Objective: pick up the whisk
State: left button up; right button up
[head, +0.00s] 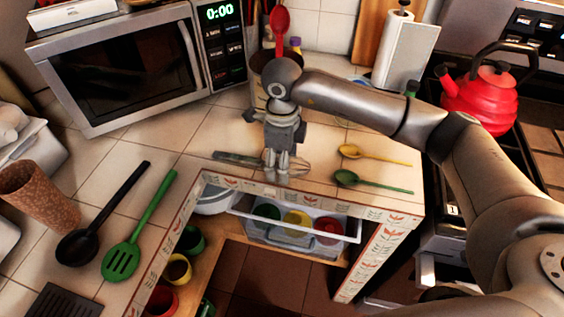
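The whisk (298,167) lies at the counter's front edge, its dark handle (236,158) to the left and its wire loops to the right. My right gripper (277,168) points down over the whisk's middle, its fingertips at the level of the whisk. The fingers look close together and hide part of the whisk. I cannot tell whether they grip it. My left gripper is not in view.
A yellow spoon (372,154) and a green spoon (370,182) lie right of the whisk. A utensil pot (262,75) stands behind my gripper. A black ladle (100,220) and green slotted spatula (133,235) lie left. An open drawer (350,236) is below.

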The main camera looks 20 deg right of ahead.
jog(key=c, duration=1.1)
jog(key=shift+r, duration=0.1)
